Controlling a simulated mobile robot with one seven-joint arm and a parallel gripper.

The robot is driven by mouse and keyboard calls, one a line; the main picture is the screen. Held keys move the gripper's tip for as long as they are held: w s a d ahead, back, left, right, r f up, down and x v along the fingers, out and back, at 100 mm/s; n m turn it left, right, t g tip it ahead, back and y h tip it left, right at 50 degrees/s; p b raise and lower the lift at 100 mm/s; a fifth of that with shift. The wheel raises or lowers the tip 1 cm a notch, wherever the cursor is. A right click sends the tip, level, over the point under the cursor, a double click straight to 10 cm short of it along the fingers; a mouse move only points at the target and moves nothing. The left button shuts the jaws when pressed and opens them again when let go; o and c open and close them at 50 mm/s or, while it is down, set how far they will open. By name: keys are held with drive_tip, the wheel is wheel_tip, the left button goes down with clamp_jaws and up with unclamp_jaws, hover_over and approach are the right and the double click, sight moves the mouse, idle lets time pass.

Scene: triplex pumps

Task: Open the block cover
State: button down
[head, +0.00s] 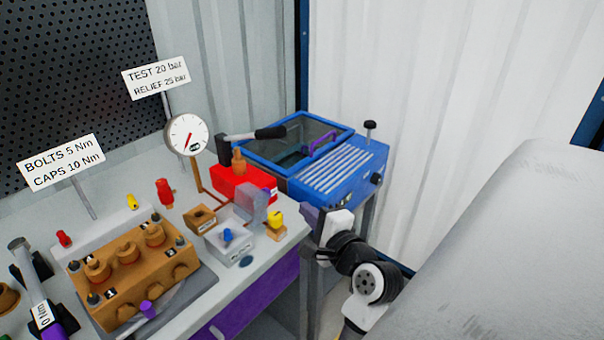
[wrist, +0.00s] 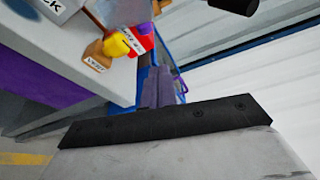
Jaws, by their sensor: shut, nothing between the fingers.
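A small white-grey box (head: 230,244) with a blue knob (head: 227,235) stands near the table's right front edge. A translucent grey cover panel (head: 252,202) stands raised at its back right side, apparently upright rather than over the knob. In the wrist view, part of a box with a label ending in "CK" (wrist: 52,5) shows at the top left, and a translucent panel (wrist: 122,12) beside it. My gripper (head: 312,214) is off the table's right end, to the right of the box and apart from it. Its purple-grey fingers (wrist: 158,88) are together and empty.
A yellow knob on a wooden base (head: 275,225) stands between the box and my gripper. Behind are a red box (head: 243,183) and a blue machine with a lid (head: 335,180). A brown pump block (head: 135,270) sits left. A large pale surface fills the right.

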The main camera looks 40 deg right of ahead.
sight(267, 196)
drive_tip(key=w+p, duration=0.1)
drive_tip(key=w, duration=0.1)
drive_tip(key=w+p, duration=0.1)
drive_tip(key=w, duration=0.2)
drive_tip(key=w+a+p, duration=0.1)
drive_tip(key=w, duration=0.2)
drive_tip(key=shift+w+r, duration=0.15)
drive_tip(key=shift+a+p, duration=0.3)
drive_tip(key=shift+a, duration=0.05)
drive_tip(key=a+n+b, duration=0.1)
drive_tip(key=n+b, duration=0.1)
drive_tip(key=shift+a+r+n+t, duration=0.3)
drive_tip(key=shift+a+r+t, duration=0.05)
drive_tip(key=shift+a+t, duration=0.05)
drive_tip(key=shift+a+r+n+h+b, duration=0.3)
drive_tip(key=shift+a+r+n+b, duration=0.15)
drive_tip(key=shift+r+n+b, duration=0.3)
drive_tip(key=shift+d+f, duration=0.1)
drive_tip(key=shift+f, duration=0.05)
